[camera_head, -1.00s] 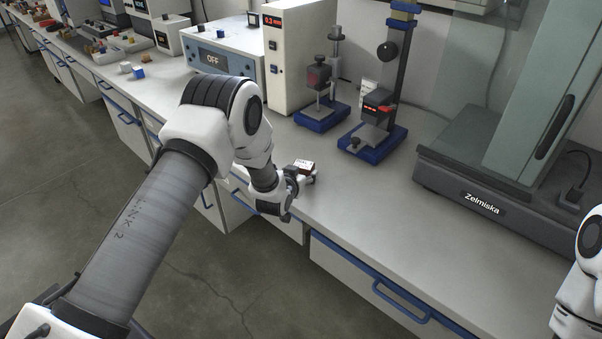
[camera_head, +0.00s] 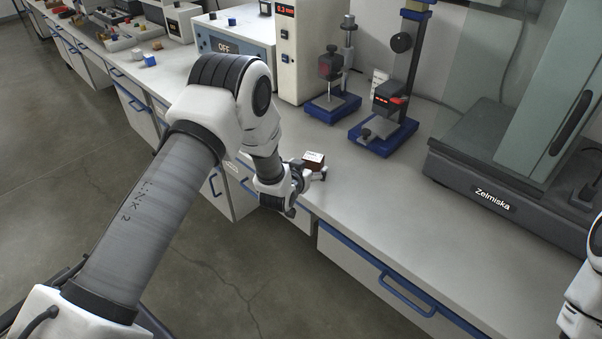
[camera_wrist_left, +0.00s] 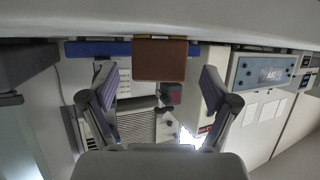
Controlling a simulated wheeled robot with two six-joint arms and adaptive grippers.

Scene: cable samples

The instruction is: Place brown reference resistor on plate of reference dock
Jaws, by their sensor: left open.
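Two blue-based stands are at the back: one with a red display and small plate (camera_head: 383,135), one further left (camera_head: 332,106). I cannot tell which is the reference dock. My right gripper is out of view.
An instrument marked Zelmiska (camera_head: 480,185) with glass panels fills the right side. A box marked OFF (camera_head: 235,45) and a tall white unit (camera_head: 298,50) stand at the back left. The bench (camera_head: 400,205) between block and Zelmiska is clear.

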